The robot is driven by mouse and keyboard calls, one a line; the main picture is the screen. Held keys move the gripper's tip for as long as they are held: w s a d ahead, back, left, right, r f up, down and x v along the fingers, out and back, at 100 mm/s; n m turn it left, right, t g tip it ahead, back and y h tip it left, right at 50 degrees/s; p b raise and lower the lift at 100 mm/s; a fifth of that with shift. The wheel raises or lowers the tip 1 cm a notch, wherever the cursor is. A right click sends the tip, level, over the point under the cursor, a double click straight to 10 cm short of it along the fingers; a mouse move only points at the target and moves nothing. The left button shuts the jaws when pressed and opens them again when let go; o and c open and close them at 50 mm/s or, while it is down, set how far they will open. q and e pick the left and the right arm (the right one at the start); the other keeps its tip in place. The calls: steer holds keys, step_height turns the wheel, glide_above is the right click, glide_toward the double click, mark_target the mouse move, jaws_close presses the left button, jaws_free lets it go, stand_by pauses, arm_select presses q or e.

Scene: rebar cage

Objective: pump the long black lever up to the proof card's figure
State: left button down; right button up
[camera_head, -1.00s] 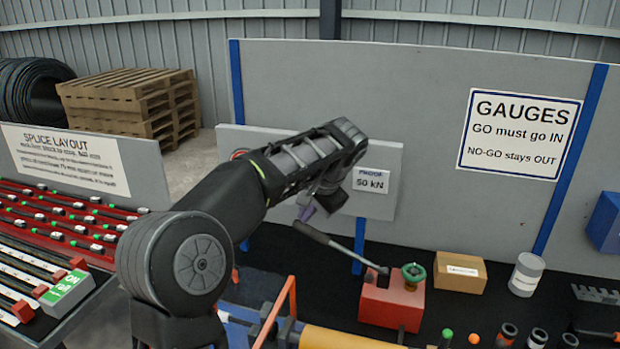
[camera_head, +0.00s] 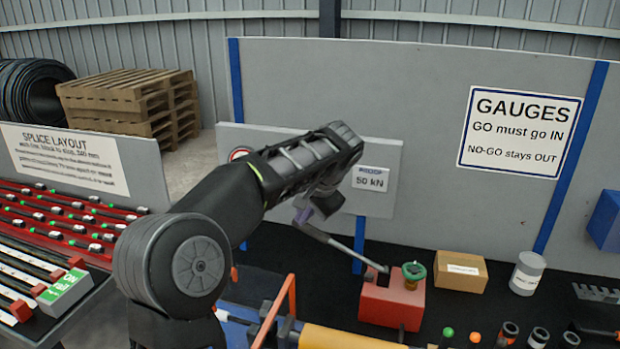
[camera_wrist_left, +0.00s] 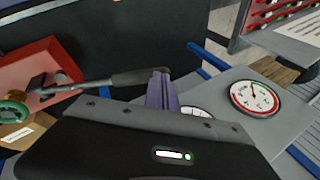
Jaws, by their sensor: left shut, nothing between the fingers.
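The long black lever (camera_head: 340,246) slants up and left from the red pump body (camera_head: 392,303). In the left wrist view its dark grip (camera_wrist_left: 140,77) ends at the purple fingers of my left gripper (camera_wrist_left: 160,90). That gripper (camera_head: 304,214) is shut with nothing between its fingers, at the lever's free end; I cannot tell whether it touches. The proof card (camera_head: 370,179) reads 50 kN on the grey panel. A red-rimmed dial gauge (camera_wrist_left: 254,97) shows in the wrist view, its figures too small to read. My right gripper is not in view.
A green handwheel (camera_head: 414,271) sits on the pump. A cardboard box (camera_head: 461,271) and a grey can (camera_head: 527,273) stand to its right. An orange frame (camera_head: 281,311) and a yellow cylinder (camera_head: 345,338) lie in front.

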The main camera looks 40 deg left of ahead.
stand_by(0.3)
arm_select(q)
steer(key=shift+s+a+f+b, duration=0.1)
steer(key=shift+a+f+b, duration=0.1)
steer(key=shift+f, duration=0.15)
steer(key=shift+a+f+b, duration=0.1)
steer(key=shift+f+b, duration=0.1)
steer(key=shift+f, duration=0.1)
steer(key=shift+s+a+f+b, duration=0.1)
steer(key=shift+a+f+b, duration=0.1)
steer(key=shift+f+b, duration=0.4)
steer(key=shift+f, duration=0.1)
steer(key=shift+a+f+b, duration=0.15)
steer(key=shift+f+b, duration=0.2)
steer(key=shift+f, duration=0.3)
steer(key=shift+s+a+f+b, duration=0.1)
steer(key=shift+a+f+b, duration=0.05)
steer(key=shift+f+b, duration=0.45)
steer(key=shift+f, duration=0.1)
